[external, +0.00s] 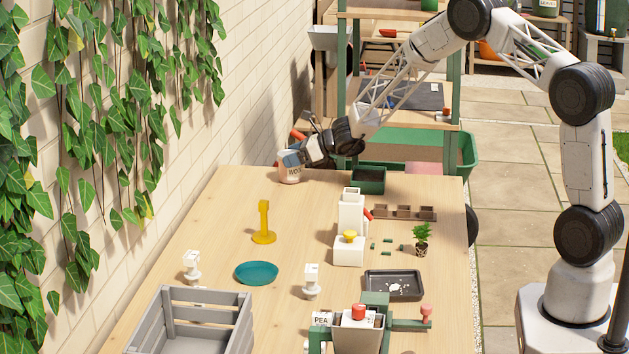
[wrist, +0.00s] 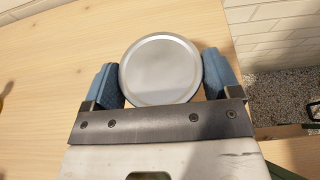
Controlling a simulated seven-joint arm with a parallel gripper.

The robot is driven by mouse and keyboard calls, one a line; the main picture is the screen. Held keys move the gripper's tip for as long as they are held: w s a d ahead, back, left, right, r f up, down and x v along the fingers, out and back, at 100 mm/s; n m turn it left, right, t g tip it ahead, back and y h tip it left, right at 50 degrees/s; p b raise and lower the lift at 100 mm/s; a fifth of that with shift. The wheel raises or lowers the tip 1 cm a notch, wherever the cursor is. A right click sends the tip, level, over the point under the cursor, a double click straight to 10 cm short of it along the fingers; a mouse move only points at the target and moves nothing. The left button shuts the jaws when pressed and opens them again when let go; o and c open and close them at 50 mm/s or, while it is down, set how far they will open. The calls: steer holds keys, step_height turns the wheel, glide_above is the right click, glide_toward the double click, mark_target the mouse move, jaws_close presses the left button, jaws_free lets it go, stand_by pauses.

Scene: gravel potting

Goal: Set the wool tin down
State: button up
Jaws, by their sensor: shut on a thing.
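The tin (external: 290,175) is pale with dark lettering that I can only partly read, and it stands upright at the far left of the wooden table. My gripper (external: 291,160) is shut on its upper part from the side and above. In the wrist view the tin's round silver lid (wrist: 160,68) fills the space between my two blue finger pads. The tin's base is at or very near the table top; I cannot tell whether it touches. Its lower side is hidden in the wrist view.
A dark green planter box (external: 369,186) stands right of the tin. A yellow stand (external: 263,225), a teal saucer (external: 257,273), a white dispenser (external: 350,230) and a grey crate (external: 222,302) are nearer. The brick wall (external: 255,90) runs along the left. Bare wood lies in front of the tin.

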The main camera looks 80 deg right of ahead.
steer(key=shift+f, duration=0.1)
steer(key=o, duration=0.9)
steer(key=shift+o, duration=0.2)
steer(key=shift+v, duration=1)
steer(key=v, duration=1)
